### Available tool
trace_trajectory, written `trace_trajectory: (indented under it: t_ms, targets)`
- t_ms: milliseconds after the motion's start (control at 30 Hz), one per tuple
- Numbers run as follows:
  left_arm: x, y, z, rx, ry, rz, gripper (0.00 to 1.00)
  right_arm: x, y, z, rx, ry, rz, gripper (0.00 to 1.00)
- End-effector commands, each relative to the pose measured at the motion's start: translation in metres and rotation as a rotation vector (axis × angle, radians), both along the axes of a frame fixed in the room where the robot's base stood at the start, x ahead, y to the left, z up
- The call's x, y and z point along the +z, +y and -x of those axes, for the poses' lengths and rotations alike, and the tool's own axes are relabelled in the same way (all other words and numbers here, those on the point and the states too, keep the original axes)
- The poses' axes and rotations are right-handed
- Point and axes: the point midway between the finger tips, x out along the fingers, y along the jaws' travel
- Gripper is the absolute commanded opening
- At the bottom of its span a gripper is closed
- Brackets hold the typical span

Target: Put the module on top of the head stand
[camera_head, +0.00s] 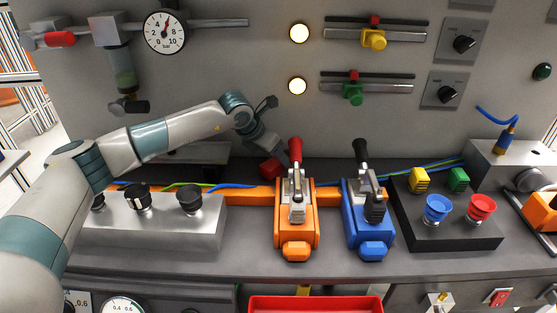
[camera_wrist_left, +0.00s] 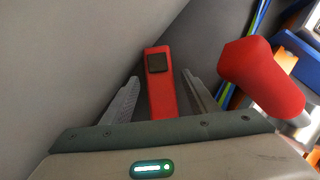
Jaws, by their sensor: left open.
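A red block with a dark square window near its end, which looks like the module (camera_wrist_left: 160,92), lies between the two fingers of my left gripper (camera_wrist_left: 160,79) in the left wrist view. In the head view the red block (camera_head: 270,168) shows low by the back panel, behind the orange toggle clamp. My left gripper (camera_head: 263,148) is open, reaching down at the block from above. Small gaps show between block and fingers; contact is not clear. I cannot tell for certain which part is the head stand. My right gripper is not in view.
The red handle (camera_head: 295,150) of the orange clamp (camera_head: 296,250) stands close beside my left gripper, also in the left wrist view (camera_wrist_left: 262,78). A blue clamp (camera_head: 370,225), a grey knob box (camera_head: 150,225) and a black button box (camera_head: 450,235) line the bench. Cables run behind.

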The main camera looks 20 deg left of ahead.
Motion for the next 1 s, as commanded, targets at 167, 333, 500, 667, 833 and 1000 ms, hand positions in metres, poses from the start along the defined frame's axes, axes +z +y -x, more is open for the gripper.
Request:
trace_trajectory:
  t_ms: [167,333,500,667,833,1000]
  targets:
    - [0.025,0.009,0.014,0.0,-0.003,0.0,0.54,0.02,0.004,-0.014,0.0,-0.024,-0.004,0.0]
    - [0.051,0.016,0.028,0.0,-0.004,0.0,0.54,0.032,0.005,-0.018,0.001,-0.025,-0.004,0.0]
    - [0.072,0.023,0.04,0.0,-0.002,-0.001,0.54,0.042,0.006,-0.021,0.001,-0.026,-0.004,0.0]
    - [0.083,0.026,0.046,-0.001,0.0,0.0,0.54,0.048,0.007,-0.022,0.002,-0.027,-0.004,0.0]
    - [0.086,0.027,0.048,-0.001,0.001,-0.001,0.54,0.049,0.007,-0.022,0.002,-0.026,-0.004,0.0]
    - [0.086,0.027,0.048,-0.001,0.001,-0.001,0.54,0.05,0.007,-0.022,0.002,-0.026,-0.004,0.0]
